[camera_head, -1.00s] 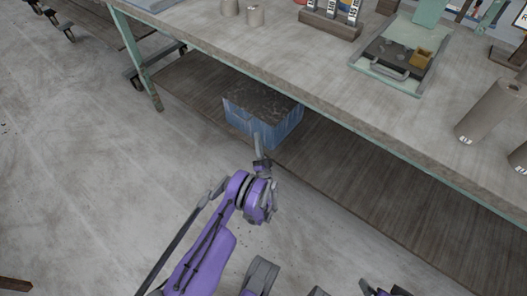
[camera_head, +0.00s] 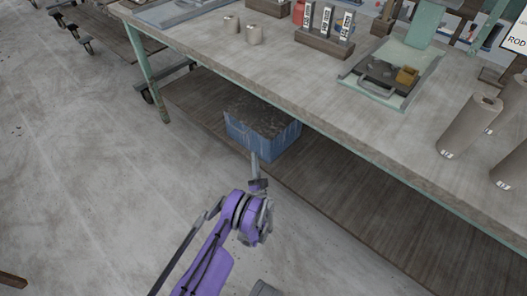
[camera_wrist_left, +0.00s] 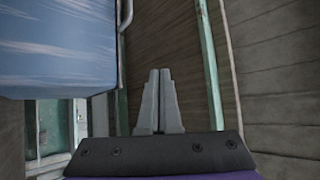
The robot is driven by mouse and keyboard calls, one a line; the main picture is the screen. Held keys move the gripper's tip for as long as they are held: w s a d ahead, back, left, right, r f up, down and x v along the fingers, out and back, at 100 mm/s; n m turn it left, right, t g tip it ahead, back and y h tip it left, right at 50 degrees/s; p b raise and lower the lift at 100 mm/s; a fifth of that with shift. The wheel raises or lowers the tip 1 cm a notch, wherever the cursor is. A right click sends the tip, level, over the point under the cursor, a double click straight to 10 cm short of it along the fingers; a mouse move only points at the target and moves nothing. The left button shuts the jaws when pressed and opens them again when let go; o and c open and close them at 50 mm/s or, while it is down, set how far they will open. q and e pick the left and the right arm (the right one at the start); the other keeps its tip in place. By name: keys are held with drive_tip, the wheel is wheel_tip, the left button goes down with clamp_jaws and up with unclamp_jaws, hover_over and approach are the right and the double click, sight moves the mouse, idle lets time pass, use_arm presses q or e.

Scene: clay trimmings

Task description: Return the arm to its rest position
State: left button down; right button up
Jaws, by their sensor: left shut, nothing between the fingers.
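My left arm, purple and grey, reaches up from the bottom of the head view. Its gripper (camera_head: 255,160) is in front of the blue bin on the lower shelf. In the left wrist view the two grey fingers (camera_wrist_left: 159,100) are together with nothing between them. The blue bin (camera_head: 262,138) is filled with dark material on top. Its blue side (camera_wrist_left: 58,45) fills the upper left of the wrist view. I cannot tell the exact gap between fingers and bin. My right gripper is not in view.
The workbench (camera_head: 290,62) stands above the lower shelf (camera_head: 330,185). On it are a green scale-like device (camera_head: 372,92), grey cylinders (camera_head: 468,125), small cups (camera_head: 254,35) and a wooden block holding labelled items (camera_head: 324,46). Open concrete floor (camera_head: 90,180) lies to the left.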

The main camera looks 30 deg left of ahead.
use_arm(q)
drive_tip(key=w+d+r+m+h, duration=0.1)
drive_tip(key=w+d+r+h, duration=0.5)
drive_tip(key=r, duration=0.2)
drive_tip(key=w+d+r+m+h, duration=0.2)
drive_tip(key=w+d+r+h, duration=0.35)
drive_tip(key=r, duration=0.25)
drive_tip(key=s+d+r+n+g+h, duration=0.1)
drive_tip(key=s+d+r+g+h, duration=0.45)
drive_tip(key=s+d, duration=0.35)
drive_tip(key=s+d+f+n+g, duration=0.1)
drive_tip(key=s+n+g, duration=0.15)
drive_tip(key=s, duration=0.95)
drive_tip(key=s+d+f+n+g+p, duration=0.15)
drive_tip(key=s+g, duration=0.25)
drive_tip(key=s, duration=0.7)
drive_tip(key=s+f+n+g+b, duration=0.1)
drive_tip(key=s+f+g, duration=0.15)
drive_tip(key=s, duration=0.95)
wheel_tip(320, 180, up, 30)
drive_tip(key=w+t+p, duration=0.1)
drive_tip(key=p, duration=2.5)
drive_tip(key=shift+f, duration=0.2)
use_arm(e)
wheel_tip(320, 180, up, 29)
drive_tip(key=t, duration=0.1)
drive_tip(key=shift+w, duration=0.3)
